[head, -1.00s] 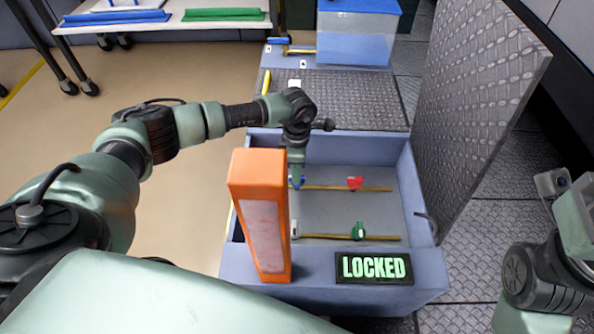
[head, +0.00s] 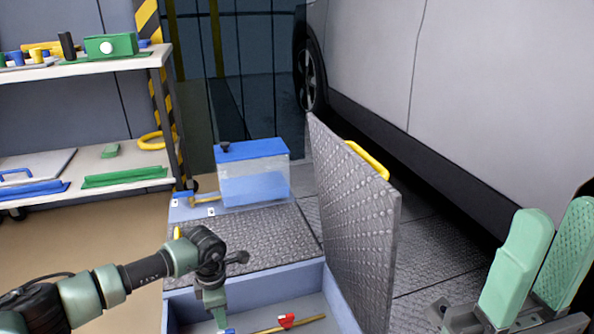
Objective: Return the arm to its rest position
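My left arm comes in from the lower left, and my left gripper (head: 216,312) points down into the open blue-grey bay (head: 258,291). Its fingertips are close to a blue valve handle (head: 228,331) at the bottom edge, and I cannot tell whether they touch it or are open or shut. My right gripper (head: 556,215) stands upright at the lower right, with two green fingers apart and nothing between them. It is well clear of the bay. A red valve handle (head: 286,320) sits on a brass pipe (head: 310,323) inside the bay.
A raised textured lid (head: 355,220) stands at the bay's right side. A coolant tank (head: 253,175) with a blue top stands behind the textured deck (head: 250,238). A shelf (head: 90,68) with parts is at the left, and a grey vehicle (head: 470,90) is at the right.

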